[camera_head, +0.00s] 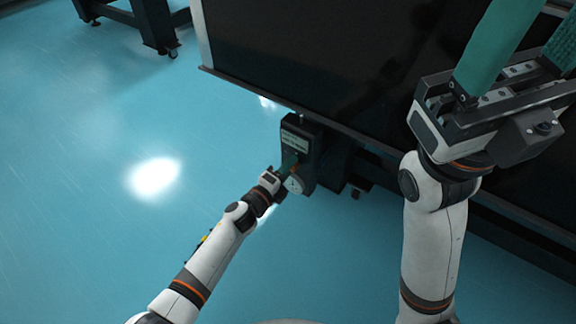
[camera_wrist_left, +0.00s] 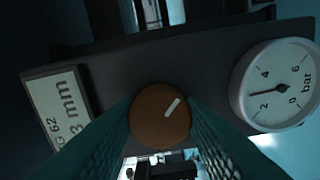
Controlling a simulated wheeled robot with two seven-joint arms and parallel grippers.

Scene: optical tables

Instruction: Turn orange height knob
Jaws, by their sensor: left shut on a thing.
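The orange height knob (camera_wrist_left: 160,116) is round with a white pointer line slanting up to the right in the left wrist view. It sits on a dark control box, small in the head view (camera_head: 301,140), under the table's near corner. My left gripper (camera_head: 287,165) reaches the box's face. Its two green fingers are shut on the knob's left and right sides in the wrist view (camera_wrist_left: 160,103). The fingers hide part of the panel below the knob. My right gripper (camera_head: 535,40) is at the upper right of the head view, its green fingers apart and empty, above the dark tabletop.
A round white pressure gauge (camera_wrist_left: 276,86), marked bar, is right of the knob. A pale display (camera_wrist_left: 60,108) with "mm" is left of it, partly covered. The dark optical table (camera_head: 330,55) overhangs the box. Blue floor (camera_head: 90,200) is open at the left.

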